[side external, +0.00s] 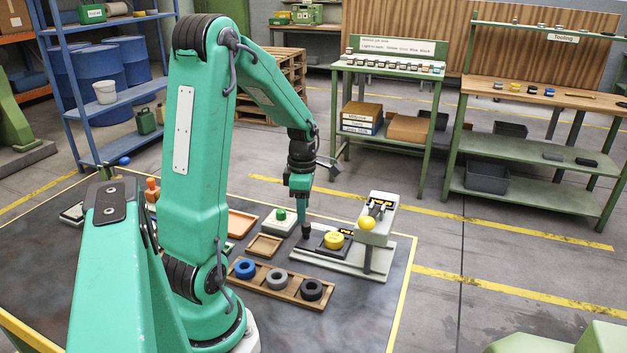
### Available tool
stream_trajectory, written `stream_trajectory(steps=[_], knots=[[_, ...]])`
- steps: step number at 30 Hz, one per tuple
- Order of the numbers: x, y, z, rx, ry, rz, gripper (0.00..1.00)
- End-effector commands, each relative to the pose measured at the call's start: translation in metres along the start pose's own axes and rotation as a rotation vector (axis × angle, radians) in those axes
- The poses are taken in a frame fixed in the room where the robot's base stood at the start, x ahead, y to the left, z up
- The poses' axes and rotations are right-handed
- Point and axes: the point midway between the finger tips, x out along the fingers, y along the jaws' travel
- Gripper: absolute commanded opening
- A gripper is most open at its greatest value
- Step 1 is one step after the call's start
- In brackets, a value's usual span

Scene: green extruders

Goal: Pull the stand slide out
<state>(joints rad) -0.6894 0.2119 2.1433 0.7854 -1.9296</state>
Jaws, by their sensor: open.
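A pale grey stand (378,218) with a long flat base (345,268) is on the dark mat. Its raised head carries a yellow ball (367,223) and dark levers. A dark slide plate (320,244) lies low on the base, left of the head, with a yellow ring (334,240) on it. My gripper (306,233) points down at the left end of the slide, beside the yellow ring and close to the plate. I cannot tell whether it touches the slide. The jaws are open and nothing shows between them.
A wooden tray (300,292) with blue, grey and black rings lies in front of the stand. A white box with a green button (281,215) and a small empty wooden tray (264,246) are to the left. The mat's front right is clear.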

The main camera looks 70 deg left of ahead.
Motion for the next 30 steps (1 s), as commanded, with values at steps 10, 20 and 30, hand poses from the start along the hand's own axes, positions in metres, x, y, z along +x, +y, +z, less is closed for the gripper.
stream_trajectory(steps=[10,20,30], knots=[[-0.031,0.0,0.0,-0.001,0.0,0.001,0.45],[-0.032,0.0,-0.001,-0.001,0.0,0.0,0.45],[-0.048,-0.014,0.013,0.181,-0.011,0.034,0.45]])
